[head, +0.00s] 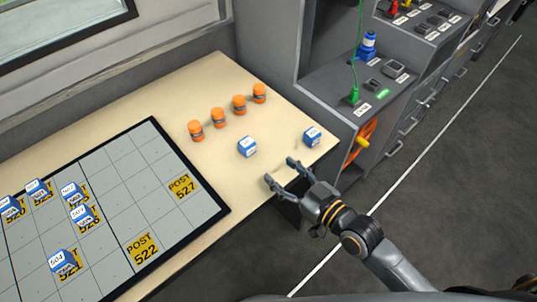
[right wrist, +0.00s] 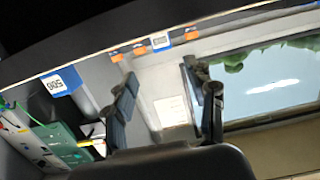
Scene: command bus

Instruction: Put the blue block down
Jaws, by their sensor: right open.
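My right gripper (head: 279,171) is open and empty at the table's front right edge. Its two open fingers also show in the right wrist view (right wrist: 163,90), with nothing between them. A blue block with a white label (head: 312,137) sits on the table near the right corner, a little beyond the gripper and apart from it. It also shows in the right wrist view (right wrist: 62,82), left of the fingers. A second blue block (head: 246,146) stands on the table to its left, also apart from the gripper. My left gripper is not in view.
Several orange cylinders (head: 218,118) stand in a row behind the blocks. A dark-framed grid board (head: 158,172) with yellow POST marks and several blue blocks (head: 61,262) lies at left. A grey console (head: 380,85) stands beyond the table's right end. Bare table lies around the two loose blocks.

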